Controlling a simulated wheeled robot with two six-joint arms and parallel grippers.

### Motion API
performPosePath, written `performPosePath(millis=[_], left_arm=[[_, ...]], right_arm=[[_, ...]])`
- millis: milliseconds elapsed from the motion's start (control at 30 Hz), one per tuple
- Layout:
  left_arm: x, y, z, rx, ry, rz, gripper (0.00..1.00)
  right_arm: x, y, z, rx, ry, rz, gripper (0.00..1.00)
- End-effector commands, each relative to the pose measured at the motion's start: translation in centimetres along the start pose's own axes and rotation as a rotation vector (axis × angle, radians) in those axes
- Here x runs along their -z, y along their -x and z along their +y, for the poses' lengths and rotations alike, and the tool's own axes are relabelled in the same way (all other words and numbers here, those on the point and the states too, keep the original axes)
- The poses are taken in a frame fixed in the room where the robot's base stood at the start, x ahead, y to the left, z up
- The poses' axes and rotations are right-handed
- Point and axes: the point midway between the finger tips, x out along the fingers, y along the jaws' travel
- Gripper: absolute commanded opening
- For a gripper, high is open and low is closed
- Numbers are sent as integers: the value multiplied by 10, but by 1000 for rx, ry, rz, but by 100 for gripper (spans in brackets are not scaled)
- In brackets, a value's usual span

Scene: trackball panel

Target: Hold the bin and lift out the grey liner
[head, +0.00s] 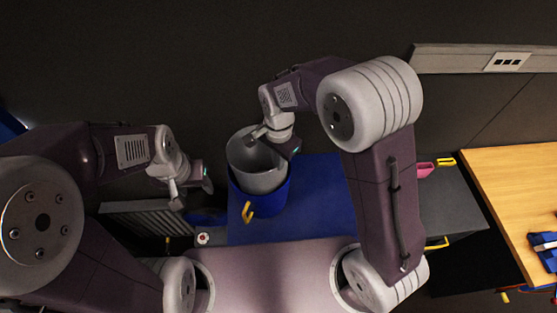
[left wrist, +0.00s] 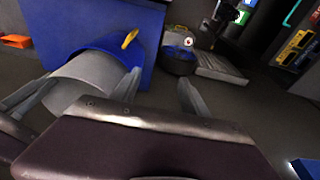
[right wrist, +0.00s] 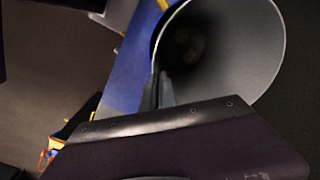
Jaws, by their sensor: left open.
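The blue bin (head: 268,203) has a yellow handle (head: 248,212) on its front. The grey liner (head: 256,172) is an open cylinder that stands partly out of the bin, its lower part hidden inside. My right gripper (head: 262,133) is at the liner's upper rim. In the right wrist view its fingers (right wrist: 158,92) are close together across the liner's wall (right wrist: 262,70). My left gripper (head: 190,192) is open and empty, left of the bin and apart from it. In the left wrist view its fingers (left wrist: 160,92) are spread, near the bin (left wrist: 105,42) and liner (left wrist: 85,80).
A blue surface (head: 325,195) lies right of the bin. A pink item (head: 425,169) and a yellow handle (head: 446,162) are farther right, before a wooden table (head: 515,185). A grey ribbed panel (head: 145,215) lies low at the left.

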Motion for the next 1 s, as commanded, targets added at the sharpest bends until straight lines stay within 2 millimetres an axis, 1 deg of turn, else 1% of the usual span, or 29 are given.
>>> performPosePath(millis=[400,767,867,1000], left_arm=[[0,30,0,0,0,2,53],[0,33,0,0,0,0,53],[3,41,0,0,0,4,53],[6,58,0,0,0,4,53]], right_arm=[[0,0,0,1,0,0,0],[0,0,0,1,0,0,0],[0,0,0,1,0,0,0],[0,0,0,1,0,0,0]])
